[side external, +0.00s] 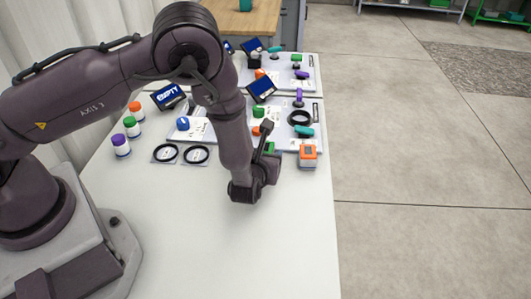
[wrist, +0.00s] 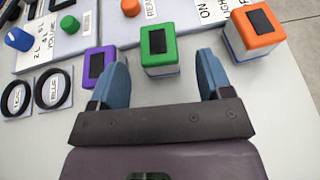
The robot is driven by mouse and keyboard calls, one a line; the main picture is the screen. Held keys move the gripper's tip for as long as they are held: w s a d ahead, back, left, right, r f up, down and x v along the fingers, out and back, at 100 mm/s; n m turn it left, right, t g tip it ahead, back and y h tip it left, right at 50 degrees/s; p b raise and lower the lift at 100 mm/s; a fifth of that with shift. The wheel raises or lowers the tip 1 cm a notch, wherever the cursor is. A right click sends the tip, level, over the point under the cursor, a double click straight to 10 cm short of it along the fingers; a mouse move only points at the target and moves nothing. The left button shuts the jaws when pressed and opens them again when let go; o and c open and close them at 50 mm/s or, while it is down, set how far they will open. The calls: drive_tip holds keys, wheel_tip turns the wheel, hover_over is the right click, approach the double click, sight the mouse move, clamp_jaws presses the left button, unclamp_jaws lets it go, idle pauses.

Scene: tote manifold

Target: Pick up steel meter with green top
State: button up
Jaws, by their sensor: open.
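The meter with the green top (wrist: 157,48) stands upright on the table in the wrist view, with a dark window on its top and a pale grey body below. My gripper (wrist: 163,56) is open, with its two blue fingers apart and nothing held between them. The green meter appears in the gap at the fingertips; I cannot tell how far below or ahead it is. In the side external view the green meter (side external: 269,147) is mostly hidden by my wrist.
A purple-topped meter (wrist: 98,65) is close by the left finger. An orange-topped meter (wrist: 253,33) stands to the right. Panels with knobs and valves lie behind. Two black rings (side external: 197,154) and several capped bottles (side external: 121,145) are on the left. The front table is clear.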

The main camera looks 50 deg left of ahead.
sight(265, 149)
drive_tip(key=x, duration=0.4)
drive_tip(key=shift+w+a, duration=0.25)
drive_tip(key=shift+a, duration=0.05)
drive_tip(key=c, duration=1.1)
drive_tip(key=shift+o, duration=0.2)
drive_tip(key=shift+r, duration=0.15)
